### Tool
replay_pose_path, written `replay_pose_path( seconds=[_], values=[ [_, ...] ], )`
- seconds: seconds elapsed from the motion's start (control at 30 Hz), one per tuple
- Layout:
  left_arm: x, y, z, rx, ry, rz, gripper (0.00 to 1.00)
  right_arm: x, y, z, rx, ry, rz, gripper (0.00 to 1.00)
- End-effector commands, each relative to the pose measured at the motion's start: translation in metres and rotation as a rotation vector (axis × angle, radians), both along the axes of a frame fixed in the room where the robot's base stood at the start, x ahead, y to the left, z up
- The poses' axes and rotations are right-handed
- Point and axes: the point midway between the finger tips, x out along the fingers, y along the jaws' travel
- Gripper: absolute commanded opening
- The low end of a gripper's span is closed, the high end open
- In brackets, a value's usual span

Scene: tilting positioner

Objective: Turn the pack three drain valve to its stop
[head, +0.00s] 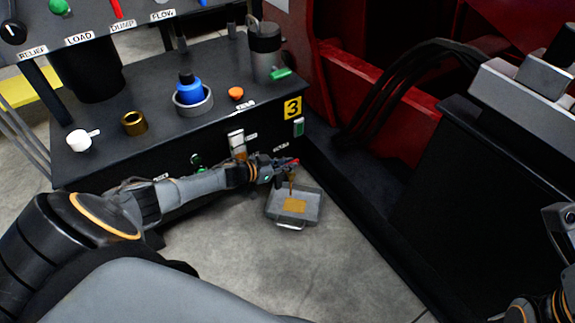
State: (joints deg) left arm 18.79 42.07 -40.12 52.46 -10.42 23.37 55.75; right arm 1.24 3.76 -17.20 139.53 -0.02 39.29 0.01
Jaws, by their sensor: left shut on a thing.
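The pack (110,165) is a black box at the left with a yellow "3" plate (293,107) on its front corner. My left gripper (286,166) reaches low along its front face and is shut on the red handle of the drain valve (295,161). The gripper hides most of the valve. A thin amber stream runs down below it into a grey tray (313,210) on the floor, where an amber pool (295,205) shows. Part of my right arm's end (530,308) shows at the bottom right corner; its fingers cannot be made out.
On the pack stand a blue-topped fitting (188,92), a brass ring (134,123), a white cap (79,140), an orange knob (236,93) and a grey cylinder (264,50). Red machinery (385,110) with black hoses stands behind. Concrete floor (340,270) is clear in front.

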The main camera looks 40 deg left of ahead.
Motion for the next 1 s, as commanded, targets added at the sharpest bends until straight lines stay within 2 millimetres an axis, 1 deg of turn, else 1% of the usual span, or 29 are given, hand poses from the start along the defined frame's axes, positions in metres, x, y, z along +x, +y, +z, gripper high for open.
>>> replay_pose_path(
  seconds=[0.03,0.6,0.63,0.67,0.7,0.73,1.0],
  values=[
    [0.0007,0.0024,-0.0007,0.004,0.001,-0.008,0.0,-0.0002,0.0001,-0.0004,0.0,-0.002,0.0,0.4],
    [0.0009,0.0017,-0.0003,0.003,0.001,-0.034,0.0,-0.0019,0.0001,0.0028,-0.001,-0.015,0.0,0.4],
    [0.0008,0.0016,-0.0003,0.003,0.001,-0.034,0.2,-0.0019,0.0001,0.0028,-0.001,-0.015,0.0,0.4],
    [0.0008,0.0016,-0.0003,0.003,0.001,-0.034,0.26,-0.002,0.0001,0.0028,-0.001,-0.015,0.0,0.4],
    [0.0008,0.0014,-0.0003,0.003,0.001,-0.034,0.34,-0.0019,0.0,0.0028,0.0,-0.015,0.0,0.4],
    [0.0007,0.0013,-0.0003,0.002,0.0,-0.034,0.37,-0.0019,0.0,0.0028,0.0,-0.015,0.0,0.4],
    [0.0003,0.0007,-0.0001,0.001,0.001,-0.036,0.37,-0.0001,-0.0008,0.0012,0.006,-0.006,-0.002,0.4]
  ],
)
